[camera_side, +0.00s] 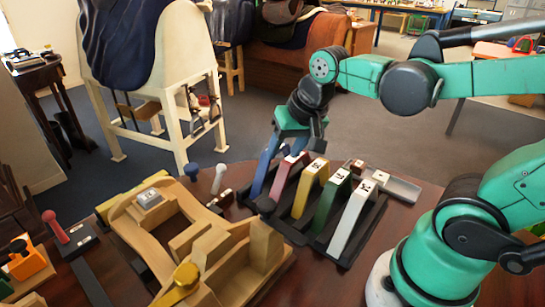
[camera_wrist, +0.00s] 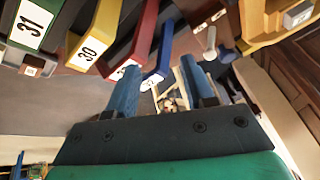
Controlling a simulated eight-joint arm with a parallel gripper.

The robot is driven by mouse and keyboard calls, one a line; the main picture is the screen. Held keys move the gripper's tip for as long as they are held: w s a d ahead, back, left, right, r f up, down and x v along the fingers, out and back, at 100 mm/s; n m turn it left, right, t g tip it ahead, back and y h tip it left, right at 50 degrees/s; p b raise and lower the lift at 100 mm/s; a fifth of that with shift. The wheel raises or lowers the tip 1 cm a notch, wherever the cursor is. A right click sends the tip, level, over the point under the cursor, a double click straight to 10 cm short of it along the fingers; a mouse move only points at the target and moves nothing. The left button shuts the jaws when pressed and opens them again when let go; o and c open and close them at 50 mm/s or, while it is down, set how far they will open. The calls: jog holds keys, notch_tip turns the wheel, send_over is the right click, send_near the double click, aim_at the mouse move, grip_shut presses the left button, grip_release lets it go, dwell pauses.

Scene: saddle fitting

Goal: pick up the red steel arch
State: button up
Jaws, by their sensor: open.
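The red steel arch (camera_side: 284,176) stands in a black rack, between a blue arch (camera_side: 264,165) and a yellow arch (camera_side: 309,188). My gripper (camera_side: 297,146) is above the rack's far end, close to the tops of the red and blue arches. In the wrist view my gripper (camera_wrist: 160,88) is open, with nothing held between its two blue-grey fingers. There the red arch (camera_wrist: 137,42) runs up from near the left fingertip, and the blue arch (camera_wrist: 160,55) ends between the fingers in the picture. I cannot tell whether a finger touches either arch.
A green arch (camera_side: 332,203) and a white arch (camera_side: 352,217) stand to the right in the rack. A wooden saddle tree (camera_side: 205,235) lies left of the rack. A grey tray (camera_side: 398,188) is at the right. Small pegs (camera_side: 219,178) stand behind the tree.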

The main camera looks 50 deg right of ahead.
aim_at(286, 166)
jog(key=d+m+g, duration=0.1)
jog(key=m, duration=0.2)
jog(key=w+d+f+m+g, duration=0.1)
jog(key=d+m, duration=0.1)
jog(key=m, duration=0.2)
jog(key=w+d+f+m+g, duration=0.1)
jog(key=d+m+g, duration=0.1)
jog(key=m, duration=0.1)
jog(key=shift+d+f, duration=0.1)
jog(key=shift+f, duration=0.1)
jog(key=shift+d+f+m+g+y, duration=0.3)
jog(key=shift+d+m+g, duration=0.1)
jog(key=shift+m, duration=0.5)
jog(key=shift+f, duration=2.8)
grip_shut()
